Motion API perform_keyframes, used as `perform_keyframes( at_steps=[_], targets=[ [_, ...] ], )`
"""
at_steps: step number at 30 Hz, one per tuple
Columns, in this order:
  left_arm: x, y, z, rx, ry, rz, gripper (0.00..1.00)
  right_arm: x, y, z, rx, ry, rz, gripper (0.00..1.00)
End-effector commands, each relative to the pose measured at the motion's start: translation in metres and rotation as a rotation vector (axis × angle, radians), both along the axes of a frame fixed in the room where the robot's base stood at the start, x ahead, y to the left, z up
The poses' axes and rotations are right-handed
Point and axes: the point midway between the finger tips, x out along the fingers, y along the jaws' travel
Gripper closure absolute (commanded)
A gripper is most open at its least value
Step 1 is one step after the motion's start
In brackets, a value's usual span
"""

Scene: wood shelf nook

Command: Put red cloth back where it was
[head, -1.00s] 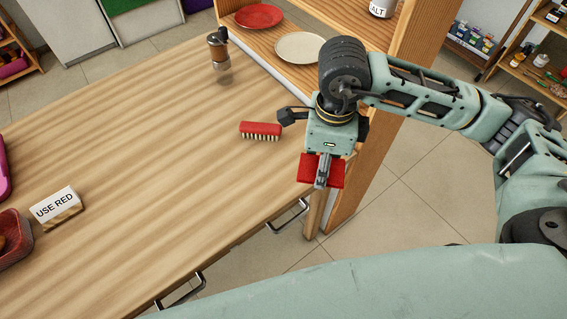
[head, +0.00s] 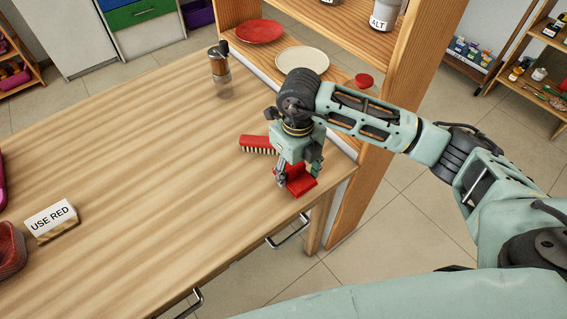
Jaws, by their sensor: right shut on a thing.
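The red cloth (head: 302,184) is a small folded red piece between the jaws of my right gripper (head: 292,177). The gripper is shut on it and points down, at the table's right end near the front edge. I cannot tell whether the cloth touches the tabletop. A red brush (head: 257,144) with pale bristles lies just behind and left of the gripper, partly hidden by it. A white "USE RED" sign (head: 50,217) stands at the table's left. My left gripper is not in view.
A wooden shelf unit (head: 372,185) stands at the table's right end. It holds a red plate (head: 259,31), a cream plate (head: 302,60) and a red-topped item (head: 364,80). A pepper grinder (head: 219,66) stands at the table's back. The middle of the table (head: 150,170) is clear.

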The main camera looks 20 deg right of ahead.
Motion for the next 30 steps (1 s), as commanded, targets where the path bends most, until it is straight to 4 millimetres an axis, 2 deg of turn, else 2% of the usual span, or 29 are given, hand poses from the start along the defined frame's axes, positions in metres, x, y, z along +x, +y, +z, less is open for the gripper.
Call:
perform_keyframes(
  at_steps=[8,15,29,30],
  targets=[
    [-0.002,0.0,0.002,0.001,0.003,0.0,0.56,0.019,0.007,-0.01,0.0,-0.001,0.0,0.71],
    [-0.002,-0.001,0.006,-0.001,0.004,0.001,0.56,0.041,0.015,-0.028,0.0,0.0,0.001,0.71],
    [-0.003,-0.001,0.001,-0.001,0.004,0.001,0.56,0.044,0.016,-0.037,-0.001,0.0,0.001,0.71],
    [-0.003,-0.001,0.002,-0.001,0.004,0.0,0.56,0.044,0.016,-0.035,-0.001,-0.001,0.001,0.43]
  ],
)
